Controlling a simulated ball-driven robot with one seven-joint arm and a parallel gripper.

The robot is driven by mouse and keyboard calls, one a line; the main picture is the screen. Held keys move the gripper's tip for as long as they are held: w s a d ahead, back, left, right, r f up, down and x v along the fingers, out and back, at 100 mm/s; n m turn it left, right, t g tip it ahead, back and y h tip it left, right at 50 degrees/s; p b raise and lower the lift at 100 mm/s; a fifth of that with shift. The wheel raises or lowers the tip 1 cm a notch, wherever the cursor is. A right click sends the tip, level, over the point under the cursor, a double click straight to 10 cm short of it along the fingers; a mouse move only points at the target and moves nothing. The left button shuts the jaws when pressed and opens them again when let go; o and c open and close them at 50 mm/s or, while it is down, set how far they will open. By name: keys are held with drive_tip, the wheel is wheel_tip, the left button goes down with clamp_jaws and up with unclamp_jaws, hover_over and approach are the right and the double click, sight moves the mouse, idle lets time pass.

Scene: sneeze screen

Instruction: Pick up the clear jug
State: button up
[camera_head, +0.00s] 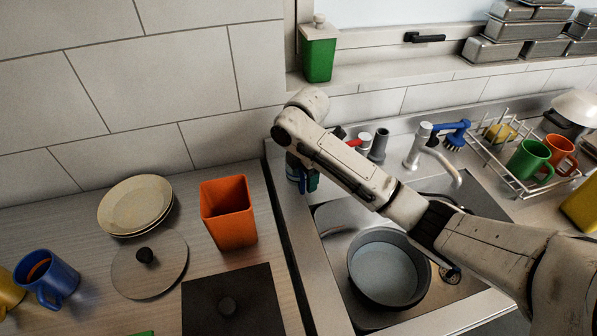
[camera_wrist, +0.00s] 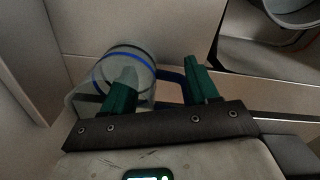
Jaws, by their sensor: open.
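The clear jug (camera_wrist: 125,57) shows in the wrist view, see-through with a blue band and a blue handle (camera_wrist: 170,88) on its right side. My gripper (camera_wrist: 161,72) is open, with green fingers. The left finger overlaps the jug's body in the picture, and the right finger is just right of the handle, so the handle appears between them. I cannot tell whether either finger touches. In the head view my gripper (camera_head: 305,180) points down behind the sink's left rim, and my arm hides most of the jug there.
A dark pot (camera_head: 388,268) sits in the sink, beneath my arm. The tap (camera_head: 430,150) and a dish rack (camera_head: 515,160) are to the right. An orange container (camera_head: 229,212), plates (camera_head: 135,203) and a lid (camera_head: 149,265) stand on the left counter. A tiled wall is close behind.

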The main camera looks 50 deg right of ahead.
drive_tip(key=shift+f, duration=0.1)
clamp_jaws()
idle(0.5)
